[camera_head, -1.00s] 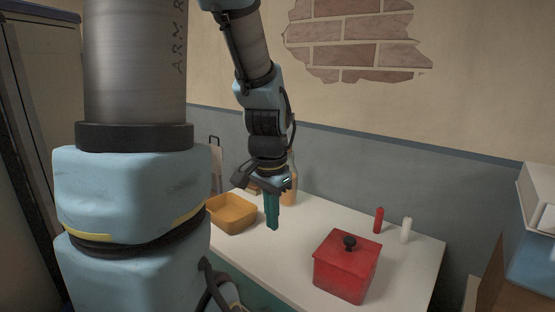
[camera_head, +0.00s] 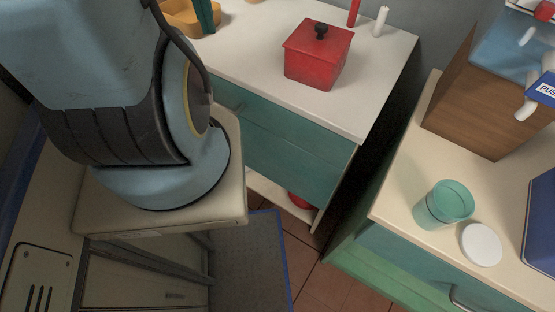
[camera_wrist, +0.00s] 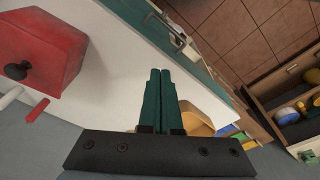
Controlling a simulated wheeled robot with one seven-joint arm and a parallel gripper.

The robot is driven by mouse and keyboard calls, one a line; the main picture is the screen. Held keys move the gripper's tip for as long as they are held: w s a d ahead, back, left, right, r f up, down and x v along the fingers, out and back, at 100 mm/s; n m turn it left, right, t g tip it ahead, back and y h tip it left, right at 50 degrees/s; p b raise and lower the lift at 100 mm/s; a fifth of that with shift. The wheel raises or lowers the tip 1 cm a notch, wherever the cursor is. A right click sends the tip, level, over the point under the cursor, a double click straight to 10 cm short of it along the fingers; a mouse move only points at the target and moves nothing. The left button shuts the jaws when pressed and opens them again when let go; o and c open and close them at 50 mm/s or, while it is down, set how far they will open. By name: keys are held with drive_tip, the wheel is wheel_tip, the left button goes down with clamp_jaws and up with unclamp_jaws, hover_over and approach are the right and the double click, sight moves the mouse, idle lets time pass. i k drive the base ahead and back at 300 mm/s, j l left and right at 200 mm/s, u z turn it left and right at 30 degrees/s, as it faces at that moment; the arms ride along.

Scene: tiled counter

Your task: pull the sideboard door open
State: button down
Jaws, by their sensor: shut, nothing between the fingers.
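A white-topped unit (camera_head: 385,60) with a teal front (camera_head: 285,150) stands in the middle of the head view; I take it as the sideboard. A metal handle (camera_wrist: 178,38) shows on its teal front in the wrist view. I cannot tell which panel is the door; no swung-out panel shows. My gripper (camera_wrist: 160,72) has its teal fingers together and empty, above the white top and apart from the handle. In the head view only part of the fingers (camera_head: 204,14) shows at the top edge, by the yellow bin. My arm hides the unit's left part.
On the white top are a red lidded pot (camera_head: 318,62), a yellow bin (camera_head: 178,12), a red candle-like stick (camera_head: 353,12) and a white one (camera_head: 380,22). A second counter (camera_head: 400,190) at right holds a teal cup (camera_head: 445,203). Tiled floor lies between.

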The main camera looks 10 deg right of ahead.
sight(310, 178)
drive_tip(key=k+j+u, duration=0.5)
drive_tip(key=j+u, duration=0.15)
